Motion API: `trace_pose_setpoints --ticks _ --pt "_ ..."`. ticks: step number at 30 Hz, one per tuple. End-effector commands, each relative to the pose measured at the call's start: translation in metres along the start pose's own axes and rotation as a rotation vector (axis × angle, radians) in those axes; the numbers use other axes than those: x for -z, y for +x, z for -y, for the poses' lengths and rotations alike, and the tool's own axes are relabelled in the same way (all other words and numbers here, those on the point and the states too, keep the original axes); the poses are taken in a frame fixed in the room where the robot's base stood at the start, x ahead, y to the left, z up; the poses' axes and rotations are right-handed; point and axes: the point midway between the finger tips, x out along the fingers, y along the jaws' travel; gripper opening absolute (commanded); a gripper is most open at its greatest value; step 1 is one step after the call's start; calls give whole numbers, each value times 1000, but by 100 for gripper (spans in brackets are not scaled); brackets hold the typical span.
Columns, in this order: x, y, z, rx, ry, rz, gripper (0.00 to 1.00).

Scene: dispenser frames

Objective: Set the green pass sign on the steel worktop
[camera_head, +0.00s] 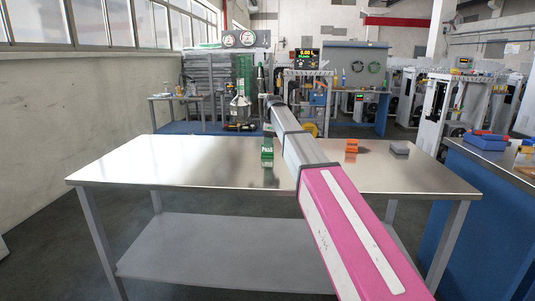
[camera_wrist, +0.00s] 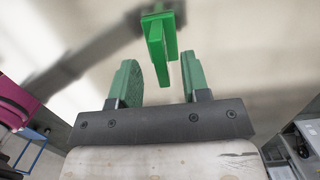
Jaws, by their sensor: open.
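The green pass sign (camera_head: 267,154) stands on the steel worktop (camera_head: 200,165), left of my arm in the head view. My gripper (camera_wrist: 161,62) is open, with one green finger on each side and nothing held. In the head view, my gripper (camera_head: 268,130) is small and hangs just above the sign; its fingers are hard to make out there. I see no contact between fingers and sign.
An orange block (camera_head: 351,146) and a grey block (camera_head: 399,148) lie on the worktop to the right of my arm. A blue bench (camera_head: 490,180) with a blue bin (camera_head: 486,143) stands at the right. The left part of the worktop is bare.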

Motion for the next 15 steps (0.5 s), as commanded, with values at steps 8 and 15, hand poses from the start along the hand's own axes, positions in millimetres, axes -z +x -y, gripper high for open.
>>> trace_pose_setpoints --ticks 8,15 --pt "-2 34 1 -1 0 0 43" --pt "-2 35 1 0 0 0 33"
